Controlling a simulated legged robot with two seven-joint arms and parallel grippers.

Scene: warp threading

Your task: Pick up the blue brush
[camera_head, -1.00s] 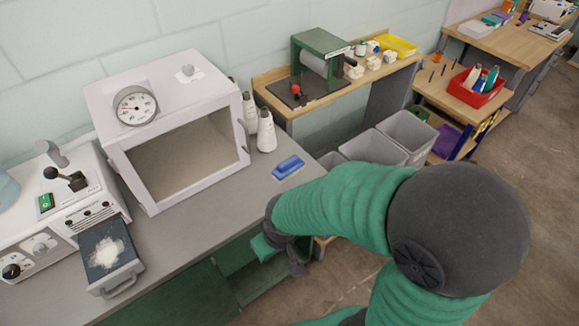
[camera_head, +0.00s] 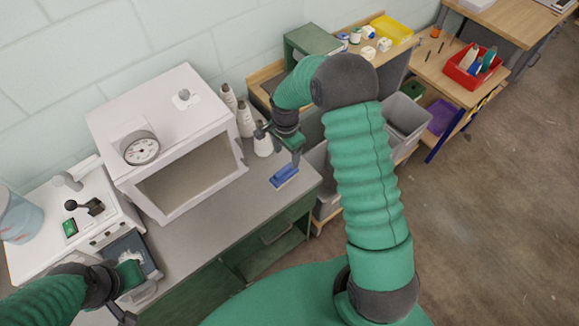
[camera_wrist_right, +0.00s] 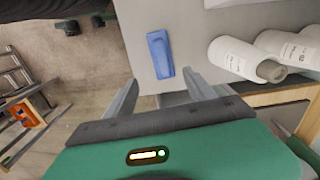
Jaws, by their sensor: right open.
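In the right wrist view the brush (camera_wrist_right: 160,54) lies just beyond the fingertips, near the bench edge. My right gripper (camera_head: 278,147) is above and slightly behind the brush in the head view. In the wrist view the right gripper (camera_wrist_right: 161,78) is open and empty, with its fingers spread to either side of the brush's near end.
Grey bins (camera_head: 403,113) are beyond the bench's right end.

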